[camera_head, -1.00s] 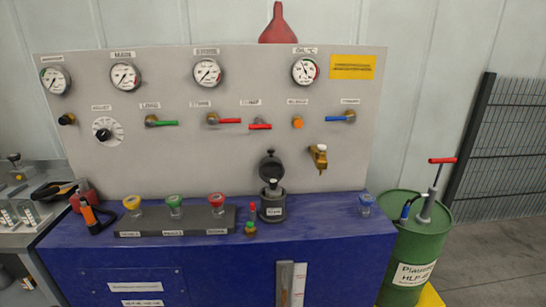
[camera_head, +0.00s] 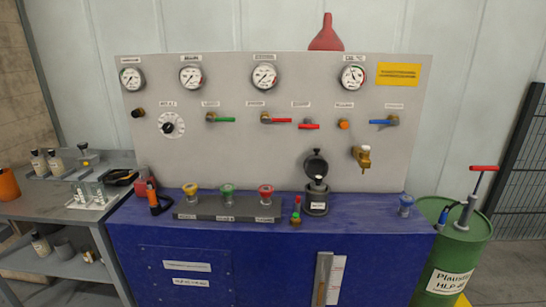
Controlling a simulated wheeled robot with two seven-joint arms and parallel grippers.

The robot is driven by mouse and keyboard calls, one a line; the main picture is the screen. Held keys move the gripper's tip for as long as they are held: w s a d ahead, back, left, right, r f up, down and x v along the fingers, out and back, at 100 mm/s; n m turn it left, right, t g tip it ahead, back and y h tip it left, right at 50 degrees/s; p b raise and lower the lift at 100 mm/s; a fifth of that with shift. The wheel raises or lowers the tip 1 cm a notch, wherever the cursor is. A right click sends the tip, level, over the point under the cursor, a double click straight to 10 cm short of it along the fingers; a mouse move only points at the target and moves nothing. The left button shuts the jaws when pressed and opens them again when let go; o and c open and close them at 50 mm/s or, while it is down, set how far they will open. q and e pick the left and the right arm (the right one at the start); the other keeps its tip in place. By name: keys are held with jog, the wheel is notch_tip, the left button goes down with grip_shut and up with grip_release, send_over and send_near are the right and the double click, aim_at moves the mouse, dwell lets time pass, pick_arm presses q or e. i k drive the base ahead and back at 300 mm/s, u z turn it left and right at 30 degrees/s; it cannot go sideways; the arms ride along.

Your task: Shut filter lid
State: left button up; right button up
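The filter housing (camera_head: 316,204) is a dark grey cylinder with a white label, standing on the blue bench top right of centre. Its round black lid (camera_head: 316,163) is open, tilted up and back against the grey panel. A pale-topped piece (camera_head: 319,180) shows in the housing's mouth below the lid. Neither of my grippers is in view.
A small red-and-green item (camera_head: 296,211) stands just left of the housing. A rack (camera_head: 228,216) with yellow, green and red knobs is further left. A brass valve (camera_head: 361,156) juts from the panel at right.

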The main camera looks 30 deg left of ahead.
aim_at(315, 165)
jog(key=u, duration=0.4)
jog(key=k, duration=0.95)
jog(key=u, duration=1)
jog(key=i, duration=1.95)
jog(key=z, duration=0.95)
jog(key=i, duration=0.8)
jog(key=z, duration=0.75)
